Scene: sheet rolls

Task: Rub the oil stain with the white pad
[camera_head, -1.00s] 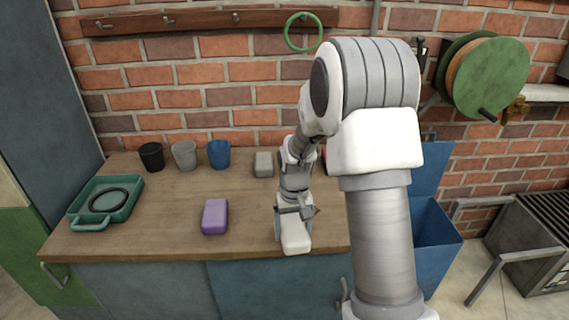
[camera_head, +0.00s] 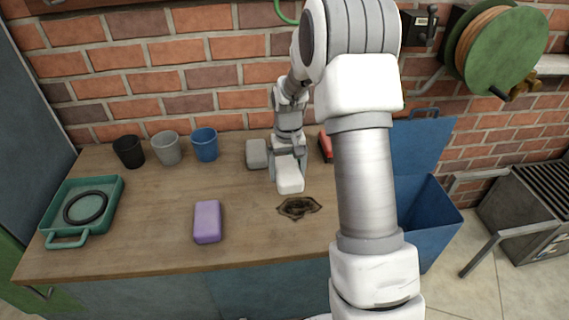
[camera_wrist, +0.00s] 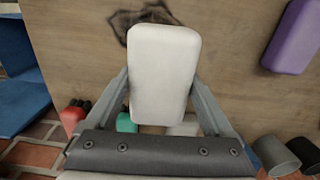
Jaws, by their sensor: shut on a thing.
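The white pad (camera_head: 290,179) is held in my gripper (camera_head: 288,156), just behind the oil stain on the worktop. In the wrist view the pad (camera_wrist: 163,75) sits between the two fingers of my gripper (camera_wrist: 163,92), which press its sides. The oil stain (camera_head: 299,207) is a dark, irregular blotch on the wood, fully in view and in front of the pad. In the wrist view the stain (camera_wrist: 148,16) shows at the top, partly hidden by the pad. I cannot tell whether the pad touches the wood.
A purple block (camera_head: 207,222) lies left of the stain. A grey block (camera_head: 257,153) and a red object (camera_head: 325,147) are near my gripper. Several cups (camera_head: 167,148) stand at the back left, and a teal tray (camera_head: 117,190) with a black ring lies far left. A blue bin (camera_head: 433,215) stands right.

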